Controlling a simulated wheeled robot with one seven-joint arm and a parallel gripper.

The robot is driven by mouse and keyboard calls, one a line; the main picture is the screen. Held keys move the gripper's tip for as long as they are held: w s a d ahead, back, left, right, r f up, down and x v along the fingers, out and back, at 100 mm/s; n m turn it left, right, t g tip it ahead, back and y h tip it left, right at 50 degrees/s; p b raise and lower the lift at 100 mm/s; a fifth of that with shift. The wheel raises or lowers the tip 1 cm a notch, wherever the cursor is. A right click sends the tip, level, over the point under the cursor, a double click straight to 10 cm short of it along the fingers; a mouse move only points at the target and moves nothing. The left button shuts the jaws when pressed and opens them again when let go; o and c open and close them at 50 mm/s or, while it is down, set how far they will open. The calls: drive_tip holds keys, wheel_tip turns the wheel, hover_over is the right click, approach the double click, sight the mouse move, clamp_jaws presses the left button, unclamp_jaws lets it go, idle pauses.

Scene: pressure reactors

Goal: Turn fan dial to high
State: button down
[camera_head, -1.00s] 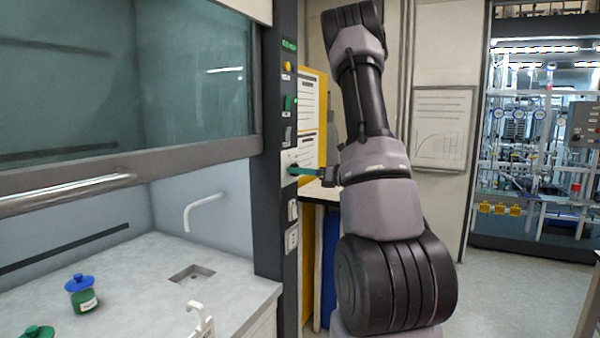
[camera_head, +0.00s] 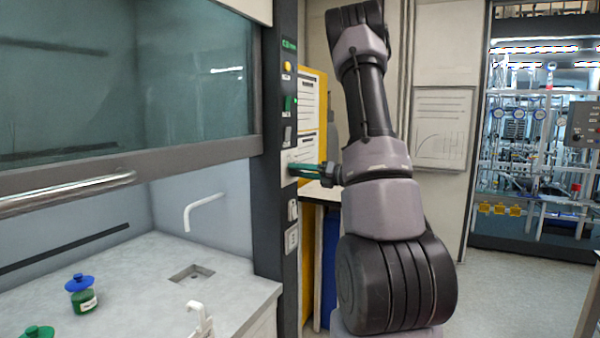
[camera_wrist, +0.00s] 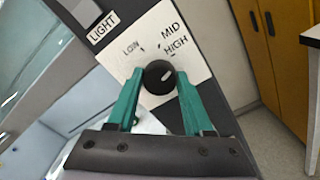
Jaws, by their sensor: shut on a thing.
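The fan dial (camera_wrist: 156,82) is a round black knob on a white plate (camera_wrist: 121,62) marked LOW, MID and HIGH. A pale mark on the knob points to the upper right in the wrist view, on the side of the HIGH label. My gripper (camera_wrist: 160,75) has its two teal fingers shut on the dial, one at each side. In the head view my gripper (camera_head: 307,169) reaches left to the fume hood's dark side post (camera_head: 276,207). The dial itself is hidden there by the fingers.
A LIGHT label and switch (camera_wrist: 84,12) sit beside the dial plate. Above the dial on the post are a green switch (camera_head: 288,104) and a yellow button (camera_head: 287,67). The hood counter (camera_head: 150,290) holds a blue-capped jar (camera_head: 82,296). A yellow cabinet stands behind the post.

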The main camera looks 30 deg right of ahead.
drive_tip(key=shift+m, duration=1.5)
drive_tip(key=shift+c, duration=1.4)
unclamp_jaws()
drive_tip(key=v, duration=1)
drive_tip(key=shift+s+d, duration=0.3)
